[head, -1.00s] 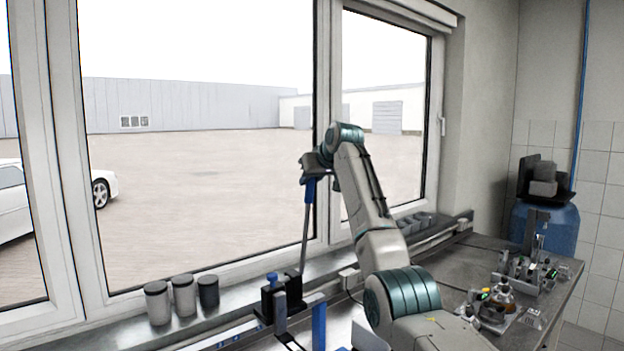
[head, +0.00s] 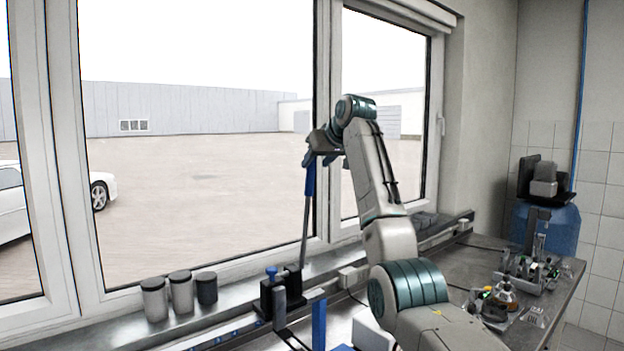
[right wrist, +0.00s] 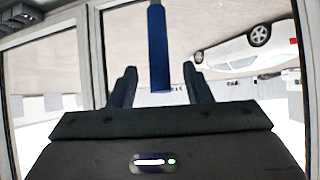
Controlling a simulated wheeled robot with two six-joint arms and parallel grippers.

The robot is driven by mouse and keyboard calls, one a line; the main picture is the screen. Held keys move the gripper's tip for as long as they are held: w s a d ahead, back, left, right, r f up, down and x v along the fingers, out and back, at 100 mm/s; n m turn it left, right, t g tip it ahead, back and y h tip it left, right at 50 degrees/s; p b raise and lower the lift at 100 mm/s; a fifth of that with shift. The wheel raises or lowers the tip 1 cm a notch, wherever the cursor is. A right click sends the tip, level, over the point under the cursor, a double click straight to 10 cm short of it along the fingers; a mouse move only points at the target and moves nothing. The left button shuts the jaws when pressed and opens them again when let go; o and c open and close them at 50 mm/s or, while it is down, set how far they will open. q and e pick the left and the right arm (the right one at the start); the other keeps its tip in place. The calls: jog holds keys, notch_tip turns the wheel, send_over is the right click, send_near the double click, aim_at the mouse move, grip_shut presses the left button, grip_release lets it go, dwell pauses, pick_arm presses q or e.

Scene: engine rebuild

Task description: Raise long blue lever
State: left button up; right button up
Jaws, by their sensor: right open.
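The long lever (head: 306,222) stands nearly upright in the head view, a thin grey rod with a blue grip (head: 310,178) at its top. Its foot is in a dark block (head: 281,297) on the bench. My right gripper (head: 325,160) is at the top of the blue grip, its jaws apart. In the right wrist view the blue grip (right wrist: 158,50) lies beyond and between the two open fingers (right wrist: 158,85), with a gap on each side. I cannot tell contact from the head view. My left gripper is not in view.
Several grey cylinders (head: 181,291) stand on the window sill to the left. A blue post (head: 318,322) rises in front of the lever block. A cluttered bench (head: 455,262) with small parts and a blue drum (head: 560,222) are at the right. The window is behind the lever.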

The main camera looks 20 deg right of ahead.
pick_arm(q)
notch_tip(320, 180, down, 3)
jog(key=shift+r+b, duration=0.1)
jog(key=shift+b, duration=0.85)
pick_arm(e)
jog(key=v, duration=0.5)
jog(key=shift+w, duration=0.1)
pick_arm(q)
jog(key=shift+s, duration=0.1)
